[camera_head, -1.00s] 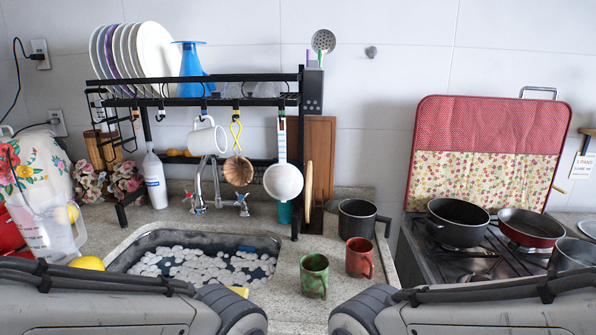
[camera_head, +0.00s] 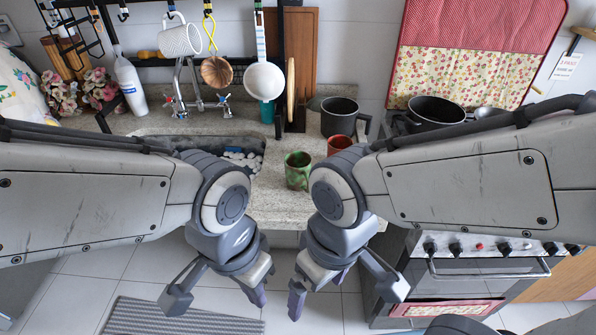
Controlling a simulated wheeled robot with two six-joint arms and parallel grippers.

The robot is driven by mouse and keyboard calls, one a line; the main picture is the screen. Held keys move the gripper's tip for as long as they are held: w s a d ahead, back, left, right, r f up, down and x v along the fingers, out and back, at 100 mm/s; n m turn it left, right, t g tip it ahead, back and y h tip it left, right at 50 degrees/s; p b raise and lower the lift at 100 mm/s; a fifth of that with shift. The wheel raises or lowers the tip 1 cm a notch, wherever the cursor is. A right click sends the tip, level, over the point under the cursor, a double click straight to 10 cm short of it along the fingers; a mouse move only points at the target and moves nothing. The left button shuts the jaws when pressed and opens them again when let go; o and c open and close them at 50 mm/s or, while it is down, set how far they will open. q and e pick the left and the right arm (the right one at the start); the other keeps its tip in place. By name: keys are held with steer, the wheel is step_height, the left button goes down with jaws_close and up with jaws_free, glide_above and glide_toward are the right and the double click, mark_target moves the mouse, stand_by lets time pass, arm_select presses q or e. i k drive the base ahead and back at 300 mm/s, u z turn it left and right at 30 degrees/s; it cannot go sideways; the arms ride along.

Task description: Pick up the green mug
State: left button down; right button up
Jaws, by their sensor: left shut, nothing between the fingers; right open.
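The green mug (camera_head: 298,171), mottled with red, stands upright on the stone counter, between the sink and the red mug (camera_head: 339,145). My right arm partly hides the red mug. My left gripper (camera_head: 254,290) hangs low in front of the counter, below and left of the green mug in the picture; its fingers are shut and empty. My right gripper (camera_head: 318,289) hangs beside it to the right, also in front of the counter; its fingers are apart and empty. Neither gripper touches the mug.
The sink (camera_head: 197,145) is left of the mug, partly behind my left arm. A dark pot (camera_head: 339,118) stands behind the mugs. The stove (camera_head: 470,275) is at the right. Utensils and a white mug (camera_head: 180,40) hang from the rack. Bare counter (camera_head: 280,208) lies in front of the green mug.

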mark_target(297, 165)
steer(key=z, duration=1.7)
steer(key=i, duration=0.95)
steer(key=u, duration=2.6)
